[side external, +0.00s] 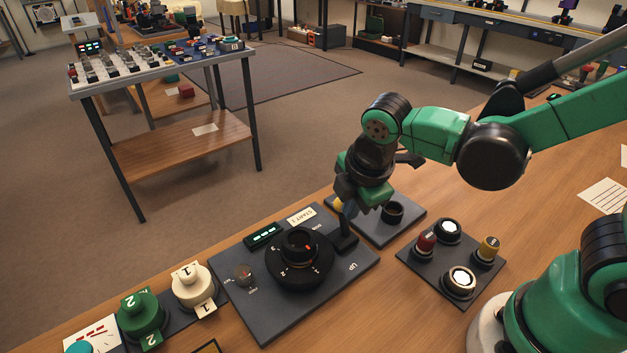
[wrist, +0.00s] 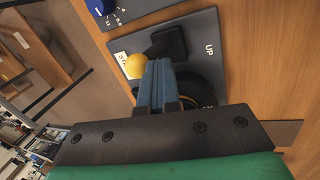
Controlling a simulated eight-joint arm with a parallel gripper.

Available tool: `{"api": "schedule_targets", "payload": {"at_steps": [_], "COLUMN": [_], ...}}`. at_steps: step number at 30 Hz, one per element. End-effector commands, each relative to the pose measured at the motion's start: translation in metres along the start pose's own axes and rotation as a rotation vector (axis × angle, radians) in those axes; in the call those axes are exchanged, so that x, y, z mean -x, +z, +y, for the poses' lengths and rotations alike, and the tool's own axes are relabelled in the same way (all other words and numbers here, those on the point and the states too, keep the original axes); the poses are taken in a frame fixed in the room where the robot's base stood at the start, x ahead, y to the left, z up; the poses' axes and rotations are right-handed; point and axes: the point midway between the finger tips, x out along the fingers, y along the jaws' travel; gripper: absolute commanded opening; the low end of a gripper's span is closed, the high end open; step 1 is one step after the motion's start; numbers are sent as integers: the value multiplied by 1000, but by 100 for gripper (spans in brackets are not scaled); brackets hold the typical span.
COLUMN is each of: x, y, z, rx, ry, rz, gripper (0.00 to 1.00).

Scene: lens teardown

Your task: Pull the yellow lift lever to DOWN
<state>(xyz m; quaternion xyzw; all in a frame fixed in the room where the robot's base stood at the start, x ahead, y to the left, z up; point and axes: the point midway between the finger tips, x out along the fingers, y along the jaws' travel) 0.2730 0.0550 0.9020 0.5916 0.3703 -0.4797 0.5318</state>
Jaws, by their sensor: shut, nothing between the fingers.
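The lift lever has a yellow ball knob (wrist: 136,66) on a black base (wrist: 168,42). In the wrist view the knob leans away from the word UP, toward the white START label. In the side external view the yellow knob (side external: 339,205) is partly hidden by my gripper (side external: 347,209), and the lever's black base (side external: 344,240) stands at the dark panel's back right. My gripper (wrist: 158,86) is shut, with its blue fingers together beside the knob and nothing between them. I cannot tell whether they touch the knob.
A large black rotary dial (side external: 299,257) stands close left of the lever on the same panel (side external: 262,325). A plate with several buttons (side external: 430,270) lies to the right. Green (side external: 141,312) and cream (side external: 193,287) knobs stand at the front left. Bare wood lies between the panels.

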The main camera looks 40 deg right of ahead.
Motion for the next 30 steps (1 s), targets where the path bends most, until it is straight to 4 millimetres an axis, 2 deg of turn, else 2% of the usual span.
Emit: {"api": "schedule_targets", "payload": {"at_steps": [6, 16, 30], "x": [-3, -3, -2], "y": [-2, -2, 0], "z": [14, 14, -2], "rx": [4, 4, 5], "ry": [-51, -49, -50], "rz": [-7, -6, -6], "gripper": [0, 0, 0]}}
